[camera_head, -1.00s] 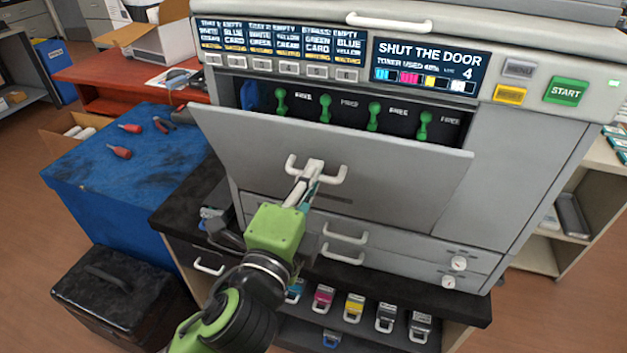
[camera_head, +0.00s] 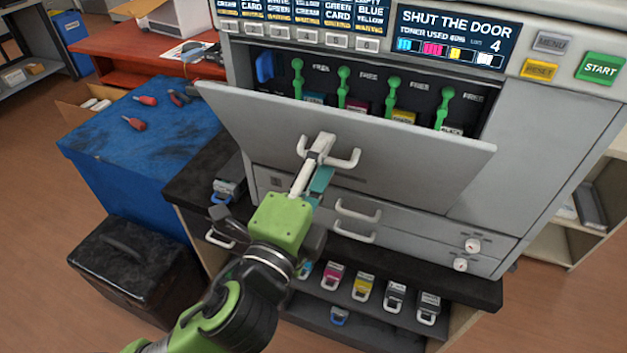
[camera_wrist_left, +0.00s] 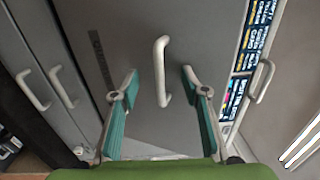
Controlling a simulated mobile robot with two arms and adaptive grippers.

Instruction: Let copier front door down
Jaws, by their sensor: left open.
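The copier front door (camera_head: 400,180) is a grey panel tilted part way open, its top edge leaning out from the copier. Its white bar handle (camera_head: 345,160) is at the middle of the panel. My left gripper (camera_head: 318,165) is at this handle. In the left wrist view the door handle (camera_wrist_left: 162,70) stands between the two teal fingers of the gripper (camera_wrist_left: 160,82). The fingers are open, with gaps on both sides of the handle. Behind the door, green levers (camera_head: 393,95) and coloured cartridge ends show in the slots. My right gripper is not in view.
The copier's display (camera_head: 452,37) reads "SHUT THE DOOR". Lower drawers with handles (camera_head: 357,212) sit under the door. Several cartridges (camera_head: 362,288) stand on a shelf below. A blue workbench (camera_head: 140,150) with tools and a black box (camera_head: 130,268) are at the left.

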